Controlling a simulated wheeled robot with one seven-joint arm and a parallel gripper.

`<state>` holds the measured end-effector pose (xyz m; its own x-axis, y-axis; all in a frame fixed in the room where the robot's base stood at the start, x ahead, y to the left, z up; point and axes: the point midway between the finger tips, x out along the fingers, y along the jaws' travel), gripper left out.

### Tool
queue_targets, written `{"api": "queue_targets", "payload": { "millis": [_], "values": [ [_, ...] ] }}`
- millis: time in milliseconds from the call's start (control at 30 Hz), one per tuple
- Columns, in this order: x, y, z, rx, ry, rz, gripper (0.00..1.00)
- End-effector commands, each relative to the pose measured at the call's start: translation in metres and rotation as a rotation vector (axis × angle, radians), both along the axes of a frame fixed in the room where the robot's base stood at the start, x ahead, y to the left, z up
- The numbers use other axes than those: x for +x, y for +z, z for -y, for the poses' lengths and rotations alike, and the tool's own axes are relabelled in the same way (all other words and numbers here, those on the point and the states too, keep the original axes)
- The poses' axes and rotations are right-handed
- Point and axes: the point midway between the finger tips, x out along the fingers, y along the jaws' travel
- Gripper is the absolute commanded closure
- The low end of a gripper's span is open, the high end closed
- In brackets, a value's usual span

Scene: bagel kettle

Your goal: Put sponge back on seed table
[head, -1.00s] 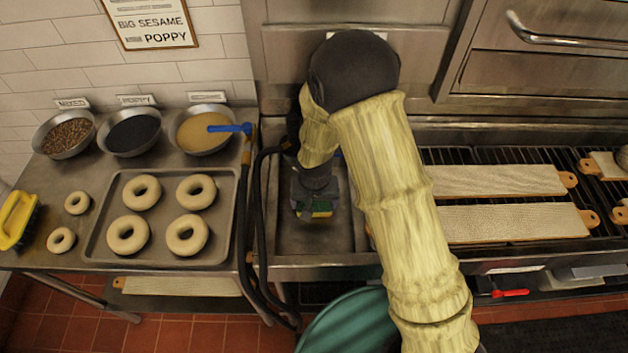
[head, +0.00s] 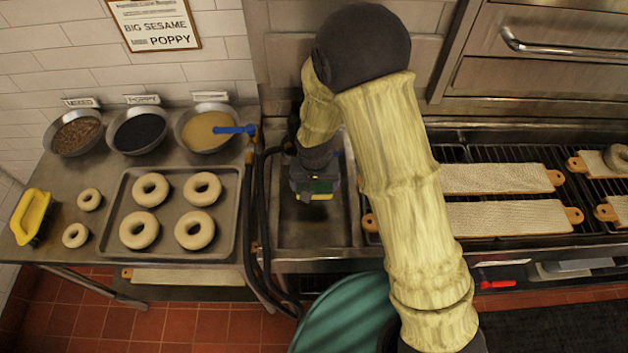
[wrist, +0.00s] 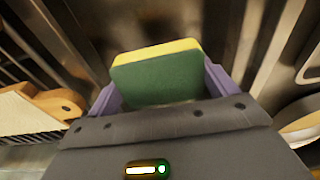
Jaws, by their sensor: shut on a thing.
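My gripper (wrist: 160,95) is shut on a sponge (wrist: 158,78), green on its broad face and yellow along one edge. In the head view the sponge (head: 321,188) shows at the gripper's (head: 316,184) tip, over the steel sink-like basin (head: 295,232) right of the seed table. Whether it touches the basin is hard to tell. The seed table (head: 100,235) stands at the left.
Dark hoses (head: 256,215) run between the seed table and the basin. Wooden boards (head: 500,217) lie on the grate at right. A teal bin (head: 345,325) stands below in front.

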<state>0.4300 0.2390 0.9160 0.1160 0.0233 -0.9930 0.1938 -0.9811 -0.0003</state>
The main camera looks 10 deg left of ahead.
Motion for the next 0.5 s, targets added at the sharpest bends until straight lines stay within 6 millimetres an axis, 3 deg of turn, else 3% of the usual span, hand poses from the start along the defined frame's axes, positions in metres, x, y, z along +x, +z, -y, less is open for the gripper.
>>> {"api": "queue_targets", "payload": {
  "millis": [400, 500],
  "values": [
    [0.0017, 0.0, 0.0028, 0.001, -0.007, 0.0, 0.36],
    [0.0032, 0.0087, 0.0039, 0.002, -0.01, 0.002, 0.36]
  ]
}}
